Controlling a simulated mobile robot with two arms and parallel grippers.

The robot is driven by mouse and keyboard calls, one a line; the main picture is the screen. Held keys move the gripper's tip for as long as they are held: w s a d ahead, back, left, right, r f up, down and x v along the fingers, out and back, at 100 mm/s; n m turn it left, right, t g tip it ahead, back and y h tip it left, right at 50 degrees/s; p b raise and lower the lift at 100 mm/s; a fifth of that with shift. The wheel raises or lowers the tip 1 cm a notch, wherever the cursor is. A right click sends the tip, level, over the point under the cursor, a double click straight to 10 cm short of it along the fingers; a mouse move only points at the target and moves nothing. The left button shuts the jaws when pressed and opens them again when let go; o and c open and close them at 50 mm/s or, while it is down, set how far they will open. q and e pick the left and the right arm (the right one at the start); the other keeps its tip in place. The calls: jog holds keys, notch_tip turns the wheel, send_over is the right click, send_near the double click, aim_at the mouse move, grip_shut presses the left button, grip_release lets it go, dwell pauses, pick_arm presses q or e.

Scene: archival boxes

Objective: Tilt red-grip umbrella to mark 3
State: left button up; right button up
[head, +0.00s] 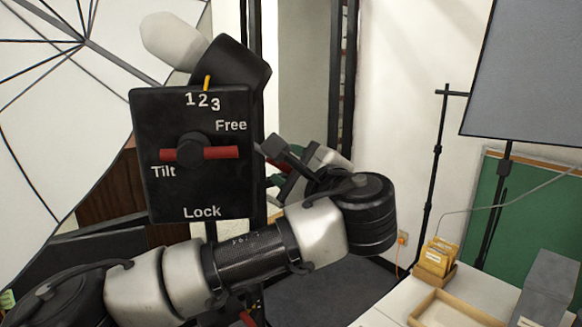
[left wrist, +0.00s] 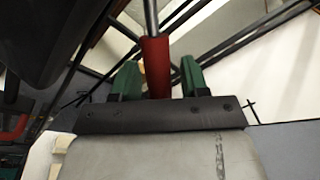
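A white umbrella (head: 40,130) with dark ribs fills the left of the head view. Its black control box (head: 170,197) carries the marks 1, 2, 3 and the words Free, Tilt and Lock. A yellow pointer (head: 207,82) stands just above the 2. A red bar knob (head: 220,152) lies level, its left end nearest Tilt. My left gripper (head: 280,180) is right of the box. In the left wrist view, a red grip (left wrist: 157,65) on a metal rod stands between the green fingers of that gripper (left wrist: 158,82); a gap shows on its right side. My right gripper is out of view.
A dark stand rises behind the box. At lower right, a white table (head: 480,287) holds a wooden tray (head: 455,306), yellow cards (head: 437,258) and a grey box (head: 552,280). A grey panel (head: 530,70) on a stand is behind at right. Grey floor shows between.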

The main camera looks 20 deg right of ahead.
pick_arm(q)
jog(key=shift+w, duration=0.1)
grip_shut()
jog(key=shift+a+f+m+b, duration=0.3)
jog(key=shift+f+b, duration=0.35)
jog(key=shift+b, duration=0.2)
jog(key=shift+a+f+m+b, duration=0.2)
jog(key=shift+f+m+b, duration=0.1)
jog(key=shift+b, duration=0.15)
jog(key=shift+r, duration=0.2)
jog(key=shift+t, duration=0.3)
jog(key=shift+c, duration=0.8)
grip_release()
jog(key=shift+w, duration=0.1)
jog(key=o, duration=0.3)
jog(key=shift+w+f, duration=0.1)
jog(key=shift+w, duration=0.1)
jog(key=shift+o, duration=0.2)
jog(key=shift+s, duration=0.1)
